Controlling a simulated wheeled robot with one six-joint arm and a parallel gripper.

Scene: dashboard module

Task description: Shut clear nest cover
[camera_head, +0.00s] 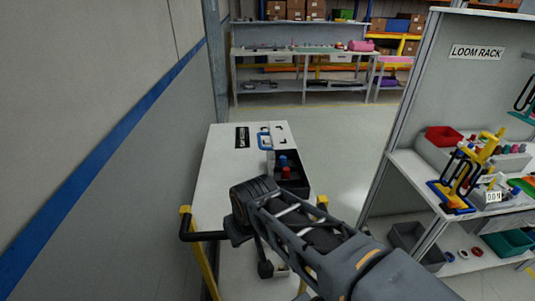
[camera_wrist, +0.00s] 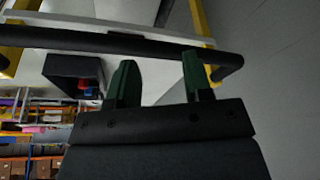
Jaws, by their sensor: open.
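I cannot make out a clear nest cover for certain in either view. On the loom rack at the right of the head view stands a fixture with yellow clamps (camera_head: 484,150) and black loop handles (camera_head: 463,176). Any clear part there is too small to tell. My gripper (camera_wrist: 160,78) is open and empty in the wrist view, its two dark green fingers apart. Its fingertips appear close to the black push bar (camera_wrist: 70,40) of a cart; I cannot tell whether they touch it. In the head view my arm hides the fingers. The gripper is well left of the rack.
The white cart (camera_head: 222,165) stands ahead, with a black bin (camera_head: 293,184) holding red and blue items. A wall (camera_head: 100,130) is close on the left. The rack's upright post (camera_head: 405,95) is at the right. Floor (camera_head: 345,140) is clear between cart and rack.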

